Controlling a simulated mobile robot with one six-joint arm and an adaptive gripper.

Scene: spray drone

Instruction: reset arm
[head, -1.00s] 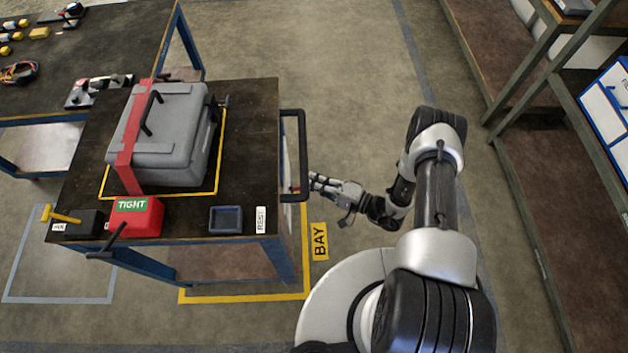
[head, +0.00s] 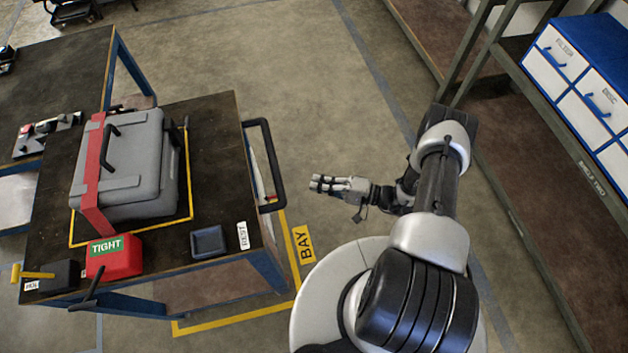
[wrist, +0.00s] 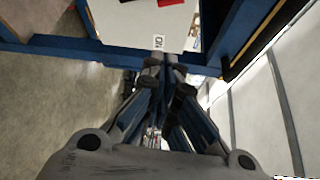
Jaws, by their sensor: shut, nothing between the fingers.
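My gripper (head: 328,185) is in the middle of the head view, in the air to the right of the cart's handle and clear of it. Its fingers are closed together and hold nothing. In the wrist view the closed fingers (wrist: 163,68) point toward a blue-framed structure with a pale panel. My arm is bent, with the gripper out to the left of it.
A cart (head: 215,130) at the left carries a grey case (head: 145,155) under a red strap, a red box marked TIGHT (head: 115,258) and a small blue tray (head: 208,242). Its black handle (head: 262,160) faces my gripper. Shelving with blue-handled drawers (head: 575,85) stands at the right. Open floor lies between.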

